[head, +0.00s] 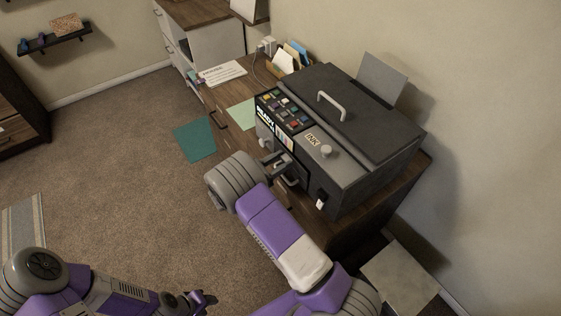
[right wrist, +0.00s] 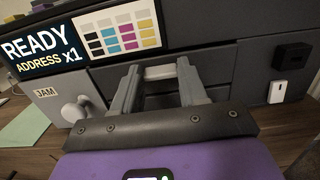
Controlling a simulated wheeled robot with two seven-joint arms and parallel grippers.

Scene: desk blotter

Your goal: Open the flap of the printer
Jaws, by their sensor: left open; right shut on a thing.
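The printer (head: 365,165) is a dark grey box on the wooden desk, with a lit READY panel (right wrist: 45,50) on its front. Its top lid (head: 345,85) with a pale handle lies closed. My right gripper (right wrist: 160,78) is at the printer's front, its two fingers around a light grey handle bar (right wrist: 162,72) below the colour display. Whether the panel behind the bar has moved cannot be told. The right gripper also shows in the head view (head: 274,162). My left gripper (head: 202,299) is open and empty over the floor, away from the printer.
A JAM label and pale knob (right wrist: 74,109) are left of the fingers; an INK label and knob (head: 326,151) are on the printer's top. A white switch (right wrist: 278,90) is at the front right.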

